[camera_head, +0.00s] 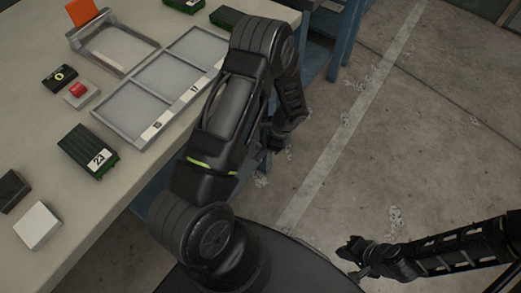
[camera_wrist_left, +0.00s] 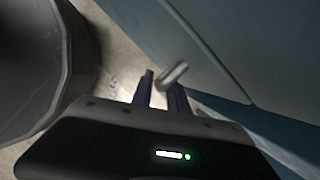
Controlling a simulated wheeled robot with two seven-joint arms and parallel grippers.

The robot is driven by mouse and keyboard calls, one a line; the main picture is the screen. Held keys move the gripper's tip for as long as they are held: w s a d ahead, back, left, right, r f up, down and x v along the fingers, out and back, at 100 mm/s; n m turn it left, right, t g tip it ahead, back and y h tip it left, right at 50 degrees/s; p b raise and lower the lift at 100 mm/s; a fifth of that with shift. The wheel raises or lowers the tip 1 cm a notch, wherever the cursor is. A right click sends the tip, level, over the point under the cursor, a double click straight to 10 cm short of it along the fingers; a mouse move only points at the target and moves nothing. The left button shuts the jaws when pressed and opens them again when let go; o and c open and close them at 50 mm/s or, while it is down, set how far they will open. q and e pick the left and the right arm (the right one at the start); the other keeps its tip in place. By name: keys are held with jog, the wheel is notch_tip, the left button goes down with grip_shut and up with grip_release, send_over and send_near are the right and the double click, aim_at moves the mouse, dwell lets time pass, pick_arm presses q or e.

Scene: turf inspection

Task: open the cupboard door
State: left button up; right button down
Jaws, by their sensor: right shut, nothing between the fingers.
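In the left wrist view, the cupboard door appears as a blue-grey panel (camera_wrist_left: 195,50) on the right. A short silver handle (camera_wrist_left: 173,75) stands out near it. My left gripper (camera_wrist_left: 162,92) is open, its two dark fingers apart on either side of the handle's lower end; I cannot tell whether they touch it. In the head view, my left arm reaches down beside the bench, and its gripper (camera_head: 266,158) is mostly hidden by the arm. My right gripper (camera_head: 352,258) is shut and empty above the floor at the lower right. The door cannot be made out in the head view.
The bench top (camera_head: 100,205) carries a grey divided tray (camera_head: 125,108), a clear-topped box (camera_head: 115,48), a red button box (camera_head: 80,92), a dark green block marked 23 (camera_head: 88,150) and a white block (camera_head: 38,226). Blue bench legs (camera_head: 345,40) stand beyond. The concrete floor right is open.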

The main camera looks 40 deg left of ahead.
pick_arm(q)
jog(key=shift+f, duration=0.15)
jog(key=shift+c, duration=0.3)
grip_shut()
jog(key=shift+a, duration=0.1)
dwell(1.0)
